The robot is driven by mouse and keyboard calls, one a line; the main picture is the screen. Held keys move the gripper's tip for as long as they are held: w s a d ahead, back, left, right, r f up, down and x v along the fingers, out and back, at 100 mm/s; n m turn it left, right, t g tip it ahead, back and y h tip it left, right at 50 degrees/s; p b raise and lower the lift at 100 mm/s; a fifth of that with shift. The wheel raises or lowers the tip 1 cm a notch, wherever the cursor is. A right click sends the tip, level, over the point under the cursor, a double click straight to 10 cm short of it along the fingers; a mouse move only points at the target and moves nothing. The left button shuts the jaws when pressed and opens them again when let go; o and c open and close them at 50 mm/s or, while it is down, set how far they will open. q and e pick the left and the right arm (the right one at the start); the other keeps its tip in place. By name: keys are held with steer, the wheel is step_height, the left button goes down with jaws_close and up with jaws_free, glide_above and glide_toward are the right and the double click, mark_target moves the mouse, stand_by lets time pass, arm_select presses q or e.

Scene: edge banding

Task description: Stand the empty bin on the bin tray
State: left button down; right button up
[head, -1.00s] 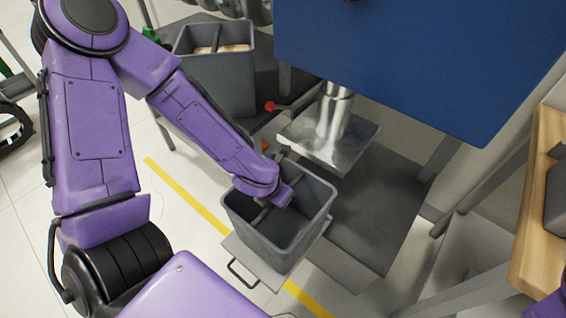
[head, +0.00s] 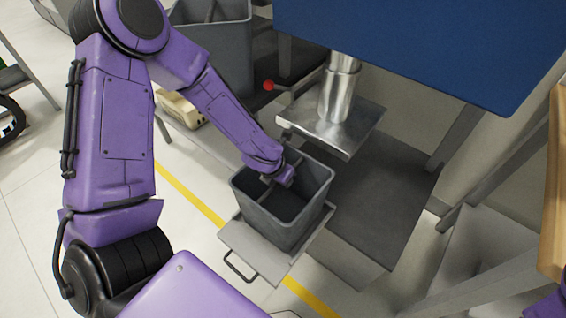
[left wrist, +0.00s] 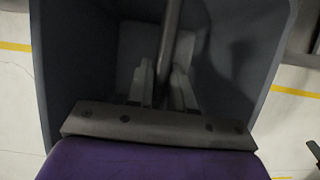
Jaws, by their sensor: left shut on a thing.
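The empty grey bin (head: 305,221) is upright over the bin tray (head: 248,248), a flat grey plate with a black handle at its front. The bin's base covers the back part of the tray; I cannot tell whether it touches. My left gripper (head: 274,182) reaches into the bin's open top and is shut on the bar across it. In the left wrist view the two fingers (left wrist: 162,88) close on this bar, with the bin's bare walls (left wrist: 235,65) around them. My right gripper is out of view.
A second grey bin (head: 215,50) stands at the back left, with a beige box (head: 184,108) low beside it. A metal column (head: 338,90) and blue panel (head: 420,45) rise behind the tray. A dark shelf (head: 370,210) lies right of the bin.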

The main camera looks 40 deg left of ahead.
arm_select(q)
steer(key=c, duration=1)
jaws_free()
steer(key=shift+s, duration=0.1)
steer(key=p+v, duration=0.5)
steer(key=v, duration=0.7)
